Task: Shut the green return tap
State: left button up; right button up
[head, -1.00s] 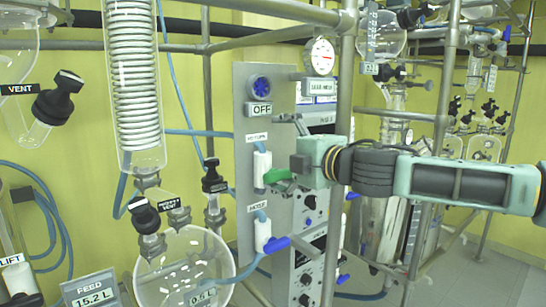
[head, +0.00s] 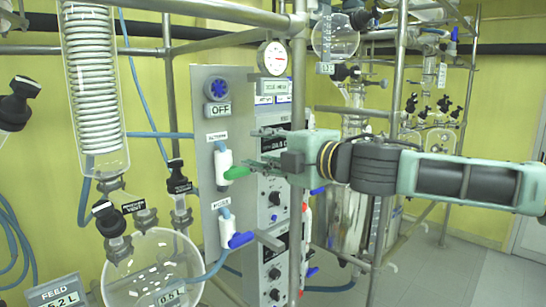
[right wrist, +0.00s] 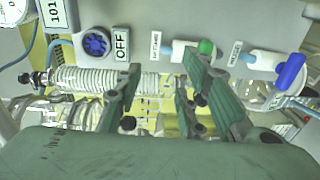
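The green return tap handle (head: 237,173) sits on a white valve body on the grey panel, below the OFF label. It points sideways to the right in the head view. In the right wrist view, the green handle (right wrist: 206,47) shows just beyond the tip of one finger. My right gripper (head: 264,150) is open, its fingers apart and nothing between them. Its lower finger is close to the handle's free end; I cannot tell whether they touch. My left gripper is not in view.
A blue tap handle (head: 241,240) sits on a similar valve directly below. A round glass flask (head: 153,268) stands left of the panel. A metal upright (head: 297,120) runs close by my right gripper. The blue knob (head: 217,89) is at the panel's top.

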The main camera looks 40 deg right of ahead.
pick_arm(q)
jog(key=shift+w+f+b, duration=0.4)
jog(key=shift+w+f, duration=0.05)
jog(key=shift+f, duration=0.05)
pick_arm(e)
jog(key=shift+s+d+f, duration=0.2)
jog(key=shift+s+f, duration=0.3)
jog(key=shift+s, duration=0.2)
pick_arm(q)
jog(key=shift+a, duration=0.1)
pick_arm(e)
jog(key=shift+s, duration=0.15)
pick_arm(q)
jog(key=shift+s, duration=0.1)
